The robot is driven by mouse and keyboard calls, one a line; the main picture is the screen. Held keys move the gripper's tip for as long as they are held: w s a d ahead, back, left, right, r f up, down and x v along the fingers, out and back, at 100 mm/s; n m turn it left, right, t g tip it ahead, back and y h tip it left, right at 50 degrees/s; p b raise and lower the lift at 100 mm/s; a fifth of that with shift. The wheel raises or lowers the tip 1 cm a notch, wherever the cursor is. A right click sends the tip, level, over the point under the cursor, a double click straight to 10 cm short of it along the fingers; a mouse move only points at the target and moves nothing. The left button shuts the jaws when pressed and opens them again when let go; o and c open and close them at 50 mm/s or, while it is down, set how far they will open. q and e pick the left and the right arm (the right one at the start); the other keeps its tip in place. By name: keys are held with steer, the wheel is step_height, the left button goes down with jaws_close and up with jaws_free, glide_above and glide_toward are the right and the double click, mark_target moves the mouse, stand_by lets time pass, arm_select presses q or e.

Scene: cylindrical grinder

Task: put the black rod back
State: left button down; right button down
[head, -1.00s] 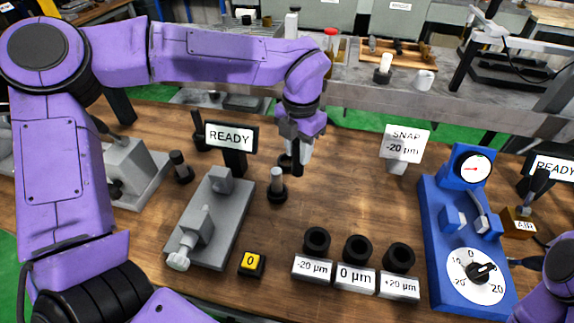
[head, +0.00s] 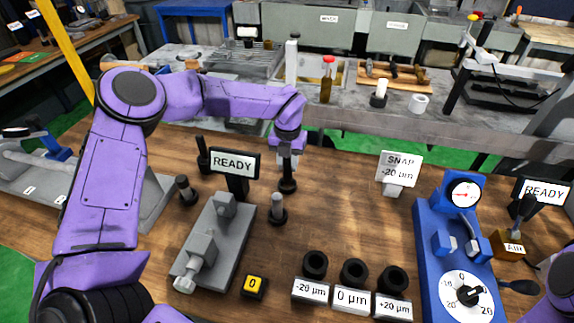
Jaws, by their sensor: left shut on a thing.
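My left gripper (head: 288,160) is shut on the upper end of the black rod (head: 288,173), behind the grey bench fixture. The gripper hides the rod's top. Only a purple part of my right arm shows at the lower right edge; its gripper is out of view.
A grey-topped post (head: 277,207) on a black base stands close in front. The READY sign (head: 234,164) and grey fixture (head: 217,240) are to the left. Black rings (head: 353,272) sit behind labelled blocks. A blue gauge stand (head: 449,255) is at right.

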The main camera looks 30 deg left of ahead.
mark_target(287, 169)
arm_select(q)
steer(key=f, duration=0.2)
steer(key=w+f+p, duration=0.1)
steer(key=f, duration=0.1)
steer(key=shift+a, duration=0.35)
steer(key=shift+f, duration=0.3)
steer(key=c, duration=0.8)
jaws_free()
steer(key=shift+r, duration=0.3)
step_height(287, 169, up, 12)
steer(key=b, duration=0.2)
steer(key=shift+f+b, duration=0.15)
steer(key=shift+b, duration=0.2)
steer(key=shift+s, duration=0.1)
